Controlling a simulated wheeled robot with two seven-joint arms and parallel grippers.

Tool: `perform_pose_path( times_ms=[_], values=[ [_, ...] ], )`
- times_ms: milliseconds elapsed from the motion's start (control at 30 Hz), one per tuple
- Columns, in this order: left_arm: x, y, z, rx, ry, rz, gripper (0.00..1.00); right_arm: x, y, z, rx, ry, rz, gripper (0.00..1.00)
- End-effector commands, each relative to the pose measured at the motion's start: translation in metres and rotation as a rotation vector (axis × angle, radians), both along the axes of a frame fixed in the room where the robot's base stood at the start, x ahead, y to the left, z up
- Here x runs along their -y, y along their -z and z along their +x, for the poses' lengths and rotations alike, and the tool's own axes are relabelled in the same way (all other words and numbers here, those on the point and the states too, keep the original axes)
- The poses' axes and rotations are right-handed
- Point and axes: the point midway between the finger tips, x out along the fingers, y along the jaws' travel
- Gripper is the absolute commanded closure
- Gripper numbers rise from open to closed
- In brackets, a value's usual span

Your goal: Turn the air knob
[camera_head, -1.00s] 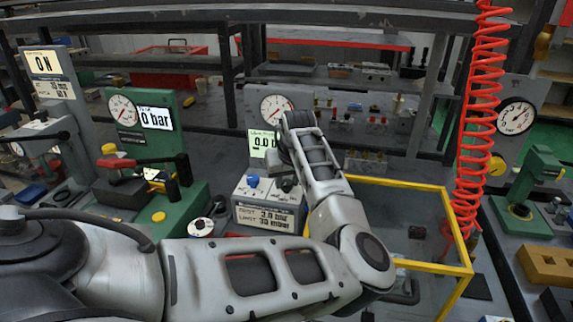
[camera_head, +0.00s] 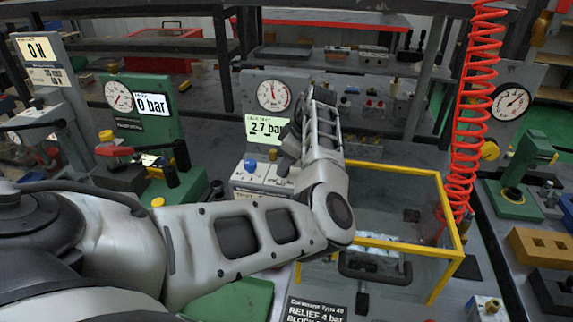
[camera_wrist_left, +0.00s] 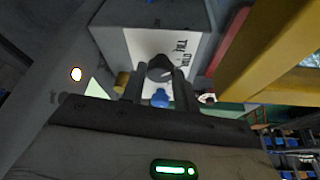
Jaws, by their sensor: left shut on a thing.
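My left gripper (camera_head: 286,160) is over the right part of a grey control box (camera_head: 262,174) in the head view, mostly hidden by my own wrist. In the left wrist view its two fingers are shut on a dark grey knob (camera_wrist_left: 160,68), beside a white label whose printed words look like FILL and HELD. I take this for the air knob. A blue knob (camera_head: 250,165) stands to its left on the box. It also shows in the left wrist view (camera_wrist_left: 160,97), between the fingers. My right gripper is out of view.
Behind the box, a panel has a round gauge (camera_head: 274,95) and a display (camera_head: 267,132) reading about 2.7 bar. A yellow-framed clear guard (camera_head: 400,245) stands to the right. A red coiled hose (camera_head: 478,110) hangs beyond it. A green gauge stand (camera_head: 150,120) is at left.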

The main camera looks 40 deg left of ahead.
Motion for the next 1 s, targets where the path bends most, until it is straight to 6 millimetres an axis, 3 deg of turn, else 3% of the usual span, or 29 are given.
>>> perform_pose_path(
  times_ms=[300,800,833,867,900,1000],
  values=[
    [-0.0018,-0.0012,0.0011,0.003,-0.102,0.004,0.93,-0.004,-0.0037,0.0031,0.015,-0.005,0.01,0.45],
    [-0.0018,-0.0016,0.0011,0.004,-0.12,0.002,0.93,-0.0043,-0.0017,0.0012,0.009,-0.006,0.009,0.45],
    [-0.0018,-0.0016,0.0011,0.004,-0.118,0.002,0.62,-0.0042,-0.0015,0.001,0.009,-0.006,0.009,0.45],
    [-0.0018,-0.0016,0.0011,0.004,-0.118,0.002,0.53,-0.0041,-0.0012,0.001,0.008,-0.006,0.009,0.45],
    [-0.0017,-0.0016,0.0012,0.003,-0.119,0.002,0.48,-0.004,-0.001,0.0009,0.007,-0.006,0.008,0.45],
    [-0.0013,-0.0011,0.0011,0.003,-0.118,0.001,0.48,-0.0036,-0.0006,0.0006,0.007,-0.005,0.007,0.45]
  ],
)
